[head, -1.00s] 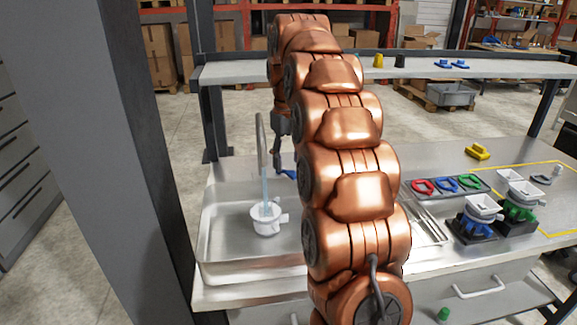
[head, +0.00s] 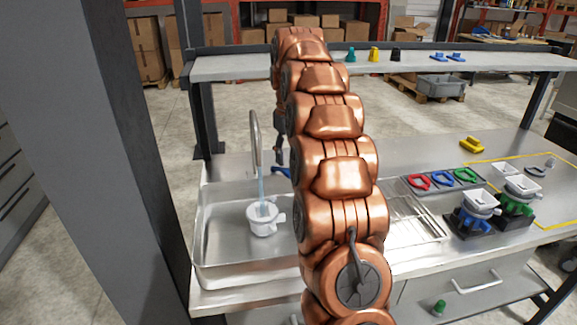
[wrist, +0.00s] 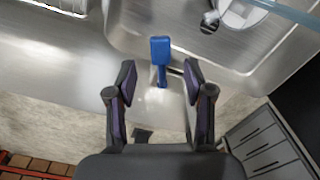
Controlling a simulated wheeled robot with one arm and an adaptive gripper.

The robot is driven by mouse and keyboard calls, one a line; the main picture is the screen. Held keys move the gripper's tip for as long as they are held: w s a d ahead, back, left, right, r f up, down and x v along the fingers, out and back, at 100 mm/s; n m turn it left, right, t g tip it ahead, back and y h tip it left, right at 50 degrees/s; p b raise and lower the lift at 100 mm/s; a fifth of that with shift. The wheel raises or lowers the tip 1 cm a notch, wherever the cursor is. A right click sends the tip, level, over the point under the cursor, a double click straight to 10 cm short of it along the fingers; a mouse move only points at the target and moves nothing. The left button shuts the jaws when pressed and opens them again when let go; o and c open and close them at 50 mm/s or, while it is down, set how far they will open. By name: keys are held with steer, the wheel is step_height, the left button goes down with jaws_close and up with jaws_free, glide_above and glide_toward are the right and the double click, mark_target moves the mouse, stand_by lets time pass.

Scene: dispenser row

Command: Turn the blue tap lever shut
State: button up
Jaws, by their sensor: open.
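The blue tap lever (wrist: 160,50) stands out in the wrist view, close to the tips of my gripper (wrist: 158,78). The two dark fingers are spread, one on each side of the lever's lower part, with a gap on both sides. In the head view a blue bit of the lever (head: 282,172) shows beside my arm. The tap's curved spout (head: 255,140) rises behind the sink, and a pale blue water stream (head: 261,186) runs into a white cup (head: 260,221). My arm hides much of the tap's base and my gripper in the head view.
The cup stands in the steel sink (head: 212,240). To the right are a drain rack (head: 412,222), a tray with red, blue and green rings (head: 440,181), and dispensers on blue (head: 472,222) and green bases (head: 515,205). A shelf (head: 225,68) spans the back; a dark post stands left.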

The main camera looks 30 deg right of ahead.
mark_target(289, 171)
steer(key=shift+f+p, duration=0.4)
steer(key=shift+f, duration=1.7)
jaws_close()
